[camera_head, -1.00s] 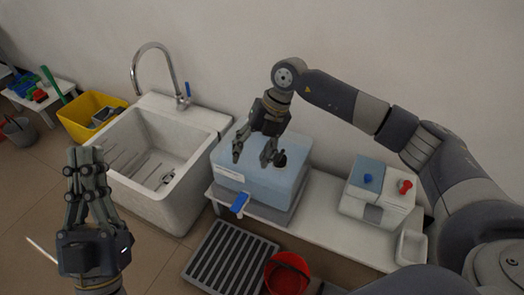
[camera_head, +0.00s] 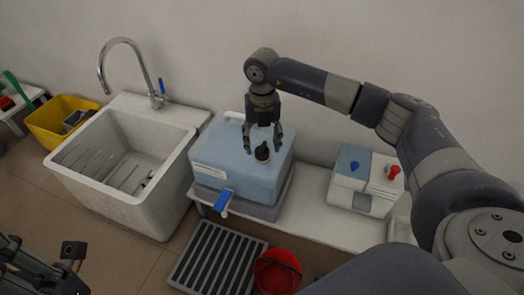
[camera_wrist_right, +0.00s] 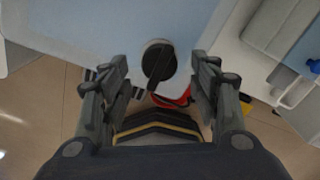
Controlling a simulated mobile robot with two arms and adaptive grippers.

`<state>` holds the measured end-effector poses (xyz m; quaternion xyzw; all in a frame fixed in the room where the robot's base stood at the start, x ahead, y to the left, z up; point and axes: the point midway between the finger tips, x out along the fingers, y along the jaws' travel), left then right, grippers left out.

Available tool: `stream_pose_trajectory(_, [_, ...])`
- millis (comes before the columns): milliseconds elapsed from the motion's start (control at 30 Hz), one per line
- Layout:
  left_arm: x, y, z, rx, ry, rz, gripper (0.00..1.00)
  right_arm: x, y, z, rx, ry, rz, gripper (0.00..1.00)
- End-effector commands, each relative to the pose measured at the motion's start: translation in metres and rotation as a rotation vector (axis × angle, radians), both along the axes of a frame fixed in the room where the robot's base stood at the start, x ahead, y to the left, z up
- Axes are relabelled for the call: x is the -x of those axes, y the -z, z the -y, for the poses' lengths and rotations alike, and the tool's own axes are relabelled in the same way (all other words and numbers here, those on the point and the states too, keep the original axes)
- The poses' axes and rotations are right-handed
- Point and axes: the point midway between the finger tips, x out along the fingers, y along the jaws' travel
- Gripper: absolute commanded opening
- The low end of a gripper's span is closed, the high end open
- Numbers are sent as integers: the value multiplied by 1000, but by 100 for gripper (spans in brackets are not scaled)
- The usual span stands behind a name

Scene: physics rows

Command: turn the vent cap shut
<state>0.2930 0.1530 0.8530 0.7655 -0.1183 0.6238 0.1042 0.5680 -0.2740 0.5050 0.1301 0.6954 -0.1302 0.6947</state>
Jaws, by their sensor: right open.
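The vent cap (camera_head: 262,153) is a small black knob on a pale rim, on top of the blue container (camera_head: 222,157). In the right wrist view the cap (camera_wrist_right: 158,62) is round with a raised grip bar, slightly slanted from the view's vertical. My right gripper (camera_head: 263,141) points down over the cap, open. In the wrist view its fingers (camera_wrist_right: 160,78) stand on either side of the cap, with gaps, not closed on it. My left gripper (camera_head: 70,262) is at the lower left corner, partly cut off; its jaw opening is unclear.
The blue tap handle (camera_head: 223,200) sticks out at the container's front. A white sink (camera_head: 115,185) stands to the left. A two-part box (camera_head: 362,183) with blue and red knobs stands right on the bench. A red bucket (camera_head: 277,272) and a slatted grate (camera_head: 217,257) lie in front.

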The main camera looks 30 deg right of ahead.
Motion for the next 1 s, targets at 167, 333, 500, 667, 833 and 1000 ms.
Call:
stream_pose_trajectory(167, [0, 10, 0, -1, 0, -2, 0, 0, 24, -1, -1, -1, 0, 56])
stream_pose_trajectory(333, [0, 12, 0, -1, -1, -2, 0, 0, 30, 0, -1, -1, 1, 56])
stream_pose_trajectory(500, [-1, 11, 0, -1, 0, -3, 0, 0, 29, 0, -1, -1, 1, 56])
stream_pose_trajectory(667, [-1, 11, 0, -1, 0, -4, 0, 0, 29, 0, -1, -1, 1, 34])
stream_pose_trajectory(833, [-1, 11, 0, -1, 0, -4, 0, 0, 29, 0, -1, -1, 1, 12])
stream_pose_trajectory(1000, [-1, 11, 0, -1, 0, -4, 0, 0, 29, 0, -1, -7, 1, 12])
